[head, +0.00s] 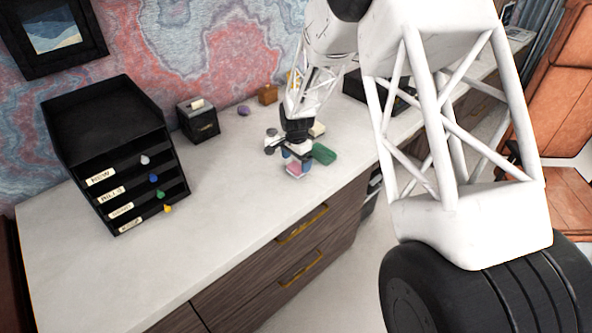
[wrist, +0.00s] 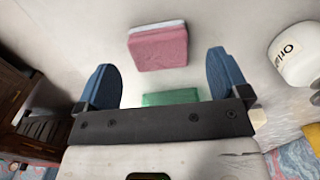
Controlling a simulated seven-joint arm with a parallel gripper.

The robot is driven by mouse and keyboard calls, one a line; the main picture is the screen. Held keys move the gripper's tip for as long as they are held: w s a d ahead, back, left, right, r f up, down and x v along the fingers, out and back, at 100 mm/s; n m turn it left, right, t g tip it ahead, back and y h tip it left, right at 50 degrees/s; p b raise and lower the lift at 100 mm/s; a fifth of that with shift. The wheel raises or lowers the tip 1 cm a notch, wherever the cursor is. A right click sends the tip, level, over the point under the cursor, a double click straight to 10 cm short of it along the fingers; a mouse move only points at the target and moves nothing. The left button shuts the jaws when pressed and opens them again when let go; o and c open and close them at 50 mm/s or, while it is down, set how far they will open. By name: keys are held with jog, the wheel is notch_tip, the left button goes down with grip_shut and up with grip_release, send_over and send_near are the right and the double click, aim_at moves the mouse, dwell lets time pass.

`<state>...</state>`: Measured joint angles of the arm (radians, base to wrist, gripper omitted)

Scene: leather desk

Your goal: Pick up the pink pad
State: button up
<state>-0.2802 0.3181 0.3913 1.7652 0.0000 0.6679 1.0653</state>
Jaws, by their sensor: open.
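The pink pad (wrist: 158,48) lies on the white desk top in the wrist view. It is a square pink block with a white layer along its far edge. My gripper (wrist: 165,75) is open, with its two blue fingers apart, and the pad sits beyond and between the line of the fingertips, with nothing held. In the head view the pink pad (head: 294,170) shows just below my gripper (head: 297,158), near the desk's front edge. A green pad (wrist: 170,97) shows between the fingers close to the gripper's base, partly hidden.
In the head view the green pad (head: 323,154) lies right of the gripper. A black tray organizer (head: 110,150) and a small black box (head: 198,122) stand left. A purple item (head: 243,110) lies behind. A white labelled object (wrist: 297,55) is right in the wrist view.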

aim_at(296, 166)
jog(key=shift+s+f, duration=0.1)
jog(key=shift+f, duration=1.65)
jog(key=c, duration=1.1)
jog(key=shift+r, duration=0.15)
jog(key=shift+r, duration=1.45)
jog(key=shift+s+r, duration=0.2)
jog(key=shift+r, duration=0.05)
jog(key=s+d, duration=0.1)
jog(key=s, duration=0.4)
jog(key=s+d+r, duration=0.1)
jog(key=s+d, duration=0.1)
jog(key=s, duration=0.3)
jog(key=s+d, duration=0.1)
jog(key=s, duration=0.4)
jog(key=shift+d+r, duration=0.15)
